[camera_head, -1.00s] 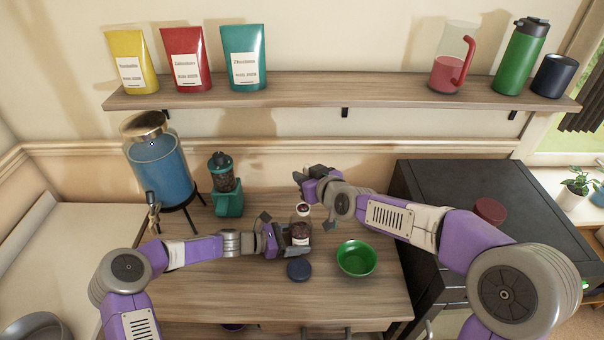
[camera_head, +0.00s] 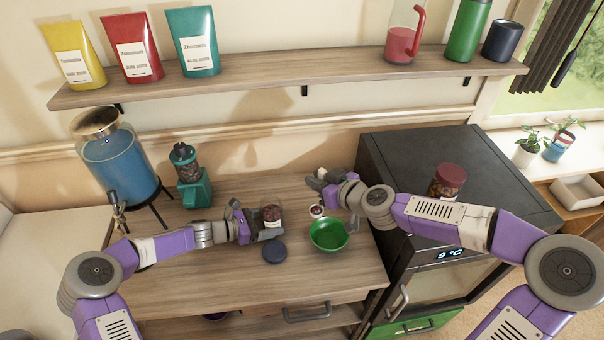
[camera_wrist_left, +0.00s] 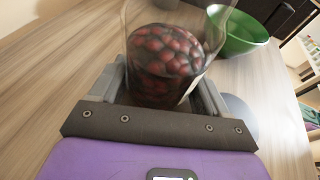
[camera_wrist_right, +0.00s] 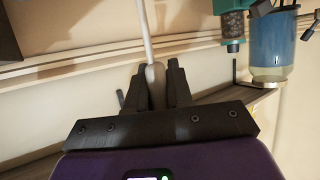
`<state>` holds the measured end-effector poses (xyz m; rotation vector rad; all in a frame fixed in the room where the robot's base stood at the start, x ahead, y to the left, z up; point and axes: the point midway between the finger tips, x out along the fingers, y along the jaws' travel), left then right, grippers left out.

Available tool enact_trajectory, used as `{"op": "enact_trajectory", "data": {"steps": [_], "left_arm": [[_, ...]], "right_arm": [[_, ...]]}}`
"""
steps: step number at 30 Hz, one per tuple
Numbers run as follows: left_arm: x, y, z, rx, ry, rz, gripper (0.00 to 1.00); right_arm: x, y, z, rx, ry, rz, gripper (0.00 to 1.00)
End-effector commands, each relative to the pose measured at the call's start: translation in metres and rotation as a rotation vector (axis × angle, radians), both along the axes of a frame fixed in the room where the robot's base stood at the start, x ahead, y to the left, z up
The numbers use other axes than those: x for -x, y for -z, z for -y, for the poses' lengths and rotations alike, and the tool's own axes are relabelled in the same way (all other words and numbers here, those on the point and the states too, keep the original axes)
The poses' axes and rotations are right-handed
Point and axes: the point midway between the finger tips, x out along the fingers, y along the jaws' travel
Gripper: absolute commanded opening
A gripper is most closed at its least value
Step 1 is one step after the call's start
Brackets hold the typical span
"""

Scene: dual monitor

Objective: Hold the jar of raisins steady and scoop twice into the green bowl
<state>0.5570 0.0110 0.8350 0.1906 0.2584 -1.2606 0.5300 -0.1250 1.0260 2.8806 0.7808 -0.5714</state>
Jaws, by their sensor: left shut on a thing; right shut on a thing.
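The glass jar of raisins (camera_head: 271,215) stands upright on the wooden counter. My left gripper (camera_head: 256,227) is shut on it from the left; the dark red raisins (camera_wrist_left: 165,62) show through the glass in the left wrist view. My right gripper (camera_head: 327,181) is shut on the handle of a scoop (camera_wrist_right: 155,85). The scoop's round head (camera_head: 316,211), with something dark red in it, is right of the jar, near the far left rim of the green bowl (camera_head: 328,236). The bowl's visible inside looks empty.
A dark blue lid (camera_head: 274,252) lies in front of the jar. A teal grinder (camera_head: 192,182) and a blue drink dispenser (camera_head: 118,162) stand at the back left. A black fridge (camera_head: 400,150) with a red-lidded jar (camera_head: 447,181) is on the right. A shelf (camera_head: 290,78) runs above.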

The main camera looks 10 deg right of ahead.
Motion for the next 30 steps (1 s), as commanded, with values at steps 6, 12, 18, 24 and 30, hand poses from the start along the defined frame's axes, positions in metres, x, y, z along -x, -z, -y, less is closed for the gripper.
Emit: {"op": "enact_trajectory", "data": {"steps": [6,12,18,24,30], "left_arm": [[0.000,0.000,0.000,-0.001,0.000,0.000,0.59],[0.000,0.000,0.000,0.000,0.000,0.000,0.59],[0.000,0.000,0.000,0.000,0.000,0.000,0.59],[0.000,0.000,0.000,0.000,0.000,0.000,0.59],[0.000,0.000,0.000,0.000,0.000,0.000,0.59]], "right_arm": [[0.019,-0.007,0.026,0.001,0.007,-0.002,0.00],[0.027,-0.012,0.035,0.001,0.007,-0.002,0.00],[0.026,-0.009,0.034,0.003,0.001,-0.026,0.00],[0.018,-0.001,0.035,0.005,0.005,-0.093,0.00],[0.012,0.009,0.033,0.001,0.000,-0.151,0.00]]}}
